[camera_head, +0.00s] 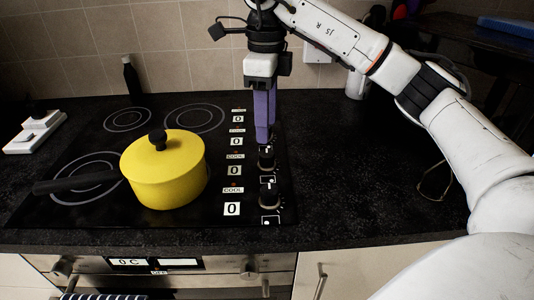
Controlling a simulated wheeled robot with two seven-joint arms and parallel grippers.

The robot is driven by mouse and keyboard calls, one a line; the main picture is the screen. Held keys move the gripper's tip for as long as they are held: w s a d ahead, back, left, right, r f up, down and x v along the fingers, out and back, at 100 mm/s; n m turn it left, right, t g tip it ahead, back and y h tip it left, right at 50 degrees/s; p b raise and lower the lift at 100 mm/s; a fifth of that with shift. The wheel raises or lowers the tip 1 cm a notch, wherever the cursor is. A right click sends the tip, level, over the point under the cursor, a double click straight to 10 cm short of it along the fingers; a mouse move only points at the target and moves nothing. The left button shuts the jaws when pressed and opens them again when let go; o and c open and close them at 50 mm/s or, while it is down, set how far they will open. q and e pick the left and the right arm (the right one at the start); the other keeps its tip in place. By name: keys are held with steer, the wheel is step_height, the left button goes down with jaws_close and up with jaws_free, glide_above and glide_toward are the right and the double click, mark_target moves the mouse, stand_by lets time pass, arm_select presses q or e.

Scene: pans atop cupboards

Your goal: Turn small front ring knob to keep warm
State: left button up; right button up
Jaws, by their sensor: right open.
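The black glass hob (60,215) has a column of knobs along its right side. The nearest dark knob (269,193) and the one behind it (267,158) are in plain view. The knobs farther back are hidden by my right gripper (264,136). That gripper points straight down with its purple fingers open, tips just behind the second visible knob. I cannot tell whether they touch a knob. Beside the knobs, several white displays (234,170) read 0, with COOL labels (234,156) by them. Which knob serves the small front ring is not readable. My left gripper is not in view.
A yellow lidded pot (165,172) stands on the hob, its black handle (75,184) pointing left. A dark bottle (132,80) stands at the back, a white object (35,132) at left. The dark worktop (340,170) right of the knobs is clear.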

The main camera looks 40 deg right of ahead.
mark_target(266, 153)
step_height(266, 153, down, 9)
steer(key=shift+r, duration=0.15)
steer(key=c, duration=1.1)
steer(key=shift+o, duration=0.2)
steer(key=shift+r+m+p, duration=0.15)
steer(key=shift+m+p, duration=0.45)
steer(key=shift+m, duration=1.9)
steer(key=o, duration=1.1)
steer(key=shift+c, duration=0.2)
